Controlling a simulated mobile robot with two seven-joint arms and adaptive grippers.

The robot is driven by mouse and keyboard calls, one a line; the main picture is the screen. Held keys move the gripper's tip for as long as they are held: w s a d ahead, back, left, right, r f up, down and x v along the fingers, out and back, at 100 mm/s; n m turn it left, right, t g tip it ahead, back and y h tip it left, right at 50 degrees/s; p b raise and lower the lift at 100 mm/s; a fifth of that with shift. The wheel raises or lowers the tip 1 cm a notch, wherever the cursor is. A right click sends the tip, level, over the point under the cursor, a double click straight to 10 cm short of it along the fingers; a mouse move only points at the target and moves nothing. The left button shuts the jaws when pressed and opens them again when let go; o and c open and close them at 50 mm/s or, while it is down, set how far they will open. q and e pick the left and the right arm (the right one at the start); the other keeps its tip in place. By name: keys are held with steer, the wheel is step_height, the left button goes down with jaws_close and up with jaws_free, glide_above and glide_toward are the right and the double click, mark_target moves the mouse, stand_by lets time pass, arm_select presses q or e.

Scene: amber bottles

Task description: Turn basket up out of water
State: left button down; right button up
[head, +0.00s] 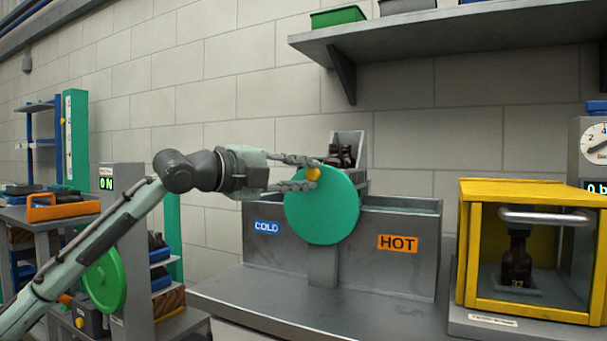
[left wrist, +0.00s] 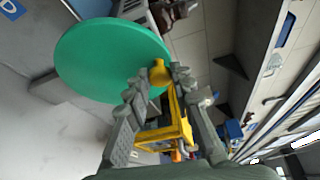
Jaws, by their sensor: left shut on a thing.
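A round green wheel (head: 322,215) with a yellow knob (head: 313,174) is on the front of a grey two-part tank (head: 392,270) marked COLD and HOT. My left gripper (head: 305,174) reaches in from the left and is shut on the knob near the wheel's top. The left wrist view shows the knob (left wrist: 160,73) between the fingers, with the green wheel (left wrist: 110,60) beside it. Behind the wheel, a grey basket (head: 349,139) with dark bottles (head: 340,155) stands above the tank rim. Its lower part is hidden, as is the water. My right gripper is out of view.
A yellow-framed case (head: 530,190) with a dark bottle (head: 516,262) inside stands right of the tank. A grey shelf (head: 450,32) hangs above. At left, another green wheel (head: 104,281) stands near my arm. The grey counter (head: 240,290) before the tank is clear.

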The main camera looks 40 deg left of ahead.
arm_select(q)
steer(key=shift+d, duration=0.15)
stand_by(0.3)
steer(key=c, duration=1.3)
jaws_free()
steer(key=shift+r, duration=0.1)
steer(key=s+a, duration=0.1)
steer(key=s, duration=1)
steer(key=shift+s+a+r, duration=0.35)
steer(key=shift+s+a, duration=0.05)
